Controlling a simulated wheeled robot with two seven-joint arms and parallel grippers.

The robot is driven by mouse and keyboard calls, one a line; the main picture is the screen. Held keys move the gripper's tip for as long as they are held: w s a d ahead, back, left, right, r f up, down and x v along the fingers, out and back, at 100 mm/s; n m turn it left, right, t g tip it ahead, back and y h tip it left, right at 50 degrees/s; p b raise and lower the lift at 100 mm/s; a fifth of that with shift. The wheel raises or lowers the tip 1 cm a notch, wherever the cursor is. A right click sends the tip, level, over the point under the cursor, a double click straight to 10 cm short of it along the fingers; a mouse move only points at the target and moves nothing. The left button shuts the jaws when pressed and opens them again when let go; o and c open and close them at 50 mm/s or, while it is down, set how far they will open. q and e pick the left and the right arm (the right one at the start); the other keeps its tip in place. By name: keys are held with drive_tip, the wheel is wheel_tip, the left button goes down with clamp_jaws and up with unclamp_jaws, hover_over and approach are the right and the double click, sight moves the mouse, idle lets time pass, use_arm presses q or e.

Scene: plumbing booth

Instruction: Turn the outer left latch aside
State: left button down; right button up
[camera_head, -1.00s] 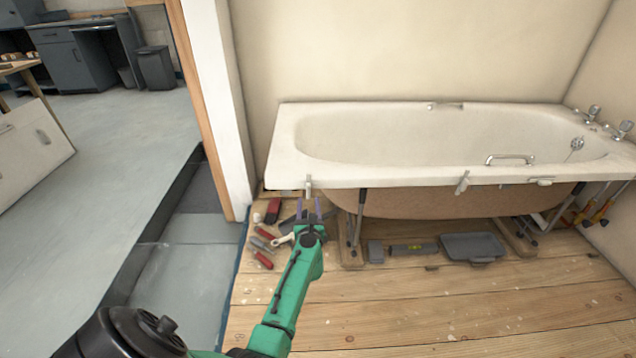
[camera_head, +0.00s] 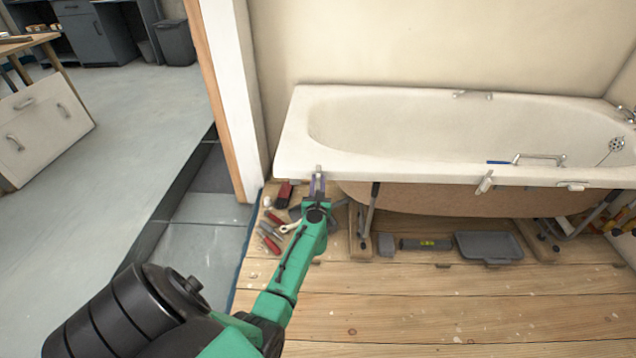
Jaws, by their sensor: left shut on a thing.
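The outer left latch (camera_head: 318,170) is a small pale tab at the bath's front rim, near its left end. My left gripper (camera_head: 318,184) reaches up to it from below and is shut on it; the fingers hide its lower part. A second similar latch (camera_head: 485,183) hangs tilted from the rim further right. The white bath (camera_head: 400,172) stands along the wall with its front underside open. My right gripper is not in view.
Hand tools (camera_head: 270,232) lie on the boards left of my gripper. The front floorboards are clear.

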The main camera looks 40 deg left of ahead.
use_arm(q)
drive_tip(key=shift+m+p, duration=0.3)
drive_tip(key=shift+m, duration=0.7)
drive_tip(key=shift+d+m, duration=0.1)
drive_tip(key=shift+m, duration=0.3)
drive_tip(key=m+p, duration=0.1)
drive_tip(key=m, duration=0.4)
drive_tip(key=shift+w+d+f, duration=0.1)
drive_tip(key=shift+w, duration=0.05)
drive_tip(key=m, duration=0.3)
drive_tip(key=m+p, duration=0.1)
drive_tip(key=m, duration=0.2)
drive_tip(key=m+p, duration=0.1)
drive_tip(key=m, duration=0.2)
drive_tip(key=shift+f, duration=0.3)
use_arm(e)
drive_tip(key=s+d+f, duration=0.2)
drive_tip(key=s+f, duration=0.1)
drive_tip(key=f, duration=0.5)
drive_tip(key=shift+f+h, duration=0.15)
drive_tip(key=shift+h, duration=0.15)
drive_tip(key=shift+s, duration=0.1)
use_arm(q)
drive_tip(key=shift+m, duration=0.3)
